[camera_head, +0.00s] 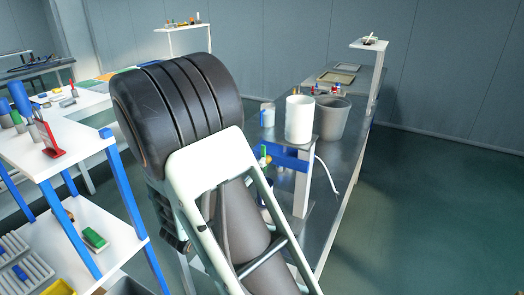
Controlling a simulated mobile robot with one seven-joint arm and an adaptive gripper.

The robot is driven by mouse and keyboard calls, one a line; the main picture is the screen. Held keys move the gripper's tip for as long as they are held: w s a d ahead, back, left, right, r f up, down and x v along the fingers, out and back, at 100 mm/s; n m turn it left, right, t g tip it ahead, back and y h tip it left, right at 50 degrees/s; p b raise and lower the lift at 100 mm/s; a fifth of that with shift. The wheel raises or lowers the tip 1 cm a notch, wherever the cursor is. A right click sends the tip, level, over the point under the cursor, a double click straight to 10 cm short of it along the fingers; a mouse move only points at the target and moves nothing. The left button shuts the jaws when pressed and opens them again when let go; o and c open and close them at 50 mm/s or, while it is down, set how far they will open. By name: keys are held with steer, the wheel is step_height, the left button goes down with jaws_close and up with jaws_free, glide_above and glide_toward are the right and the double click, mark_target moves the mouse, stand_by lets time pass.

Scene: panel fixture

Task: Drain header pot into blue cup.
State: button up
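A white cylindrical pot (299,118), which looks like the header pot, stands upright on a raised stand on the long metal bench. A blue bracket (288,157) with a small green and yellow fitting (264,152) sits below it, partly hidden by my arm. A thin white hose (327,176) hangs at the stand's right side. I cannot make out a blue cup for certain; a small dark blue shape (263,199) shows between my arm and the stand. My arm fills the middle of the view, and my gripper cannot be seen.
A grey bucket (332,117) stands right of the pot, and a small grey container (267,115) stands left. Trays (337,77) lie farther along the bench. A white shelf unit (88,143) with blue posts is at left. The floor (440,210) at right is clear.

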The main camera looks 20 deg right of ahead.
mark_target(263, 151)
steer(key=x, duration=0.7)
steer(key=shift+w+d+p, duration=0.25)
steer(key=shift+p, duration=0.05)
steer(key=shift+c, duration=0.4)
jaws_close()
